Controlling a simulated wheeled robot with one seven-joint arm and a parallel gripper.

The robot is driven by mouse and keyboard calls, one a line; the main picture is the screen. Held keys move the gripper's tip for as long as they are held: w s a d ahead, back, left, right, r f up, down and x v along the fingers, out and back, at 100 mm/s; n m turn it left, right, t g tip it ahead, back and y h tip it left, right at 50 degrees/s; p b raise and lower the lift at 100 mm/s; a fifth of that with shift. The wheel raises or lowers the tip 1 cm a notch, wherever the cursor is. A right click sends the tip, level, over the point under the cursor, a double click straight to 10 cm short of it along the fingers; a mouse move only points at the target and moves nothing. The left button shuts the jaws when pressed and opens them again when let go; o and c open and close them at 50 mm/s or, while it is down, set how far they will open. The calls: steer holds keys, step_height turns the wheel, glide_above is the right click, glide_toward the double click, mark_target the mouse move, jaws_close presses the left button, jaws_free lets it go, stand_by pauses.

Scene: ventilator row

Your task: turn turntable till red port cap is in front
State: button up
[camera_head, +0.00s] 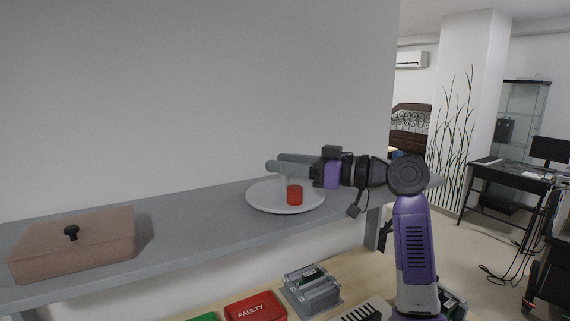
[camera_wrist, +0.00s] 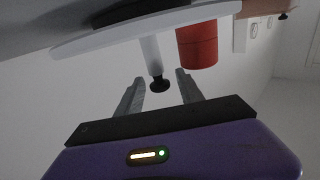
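The turntable (camera_head: 258,203) is a white round disc on a grey shelf. The red port cap (camera_head: 295,195), a short red cylinder, stands on its front part, slightly right of the middle. In the wrist view the red cap (camera_wrist: 197,46) is beside a pale upright peg (camera_wrist: 150,52) with a black knob (camera_wrist: 158,84). My gripper (camera_head: 273,163) reaches in from the right above the disc. In the wrist view my gripper (camera_wrist: 159,78) has its two fingers apart, with the knob between or just beyond the tips; contact is not visible. The knob is hidden in the head view.
A translucent brown box (camera_head: 75,245) with a black knob sits at the shelf's left. The shelf between is clear. Below are a red tray marked FAULTY (camera_head: 256,306), a grey fixture (camera_head: 312,288) and a green item (camera_head: 201,317). A wall rises behind the shelf.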

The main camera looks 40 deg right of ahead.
steer(key=b, duration=0.2)
glide_above(319, 197)
steer(key=shift+w+a, duration=0.25)
steer(key=shift+w, duration=0.2)
steer(key=shift+s+d, duration=0.15)
steer(key=shift+s, duration=0.4)
steer(key=shift+r, duration=0.1)
steer(key=shift+c, duration=0.2)
